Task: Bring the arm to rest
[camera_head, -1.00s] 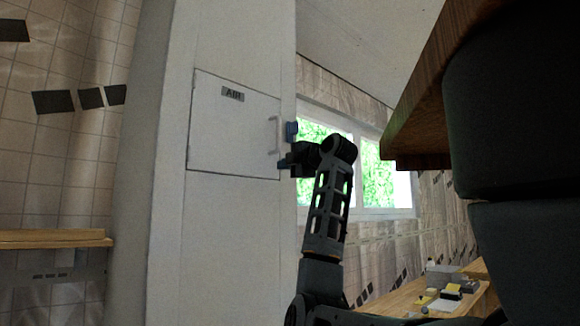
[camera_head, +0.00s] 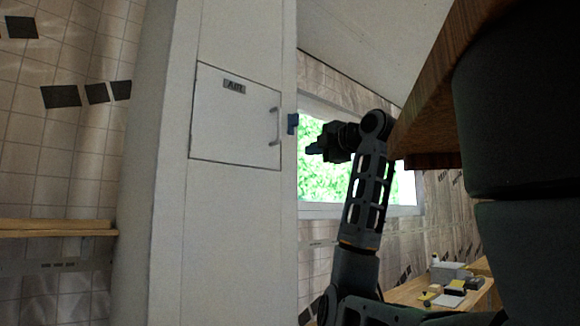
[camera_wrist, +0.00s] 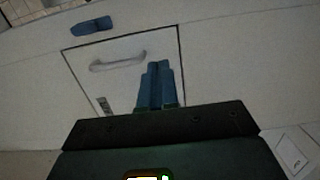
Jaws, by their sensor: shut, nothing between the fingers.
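My gripper (camera_head: 311,149) is shut and empty, in front of the bright window and to the right of the white column. In the wrist view its blue fingers (camera_wrist: 157,84) are pressed together, with the panel beyond them. The panel (camera_head: 234,120) is a square white door outlined in the column, flush and closed as far as I can see. It has a grey label (camera_head: 234,87) and a pale handle (camera_head: 274,126) at its right side. The handle also shows in the wrist view (camera_wrist: 117,63). My gripper is apart from the handle.
A blue piece (camera_head: 292,124) sits on the column's right edge, near the handle. A wooden shelf (camera_head: 55,228) is at the left. A wooden board (camera_head: 425,110) is at the upper right. A table (camera_head: 412,290) with small items is at the lower right.

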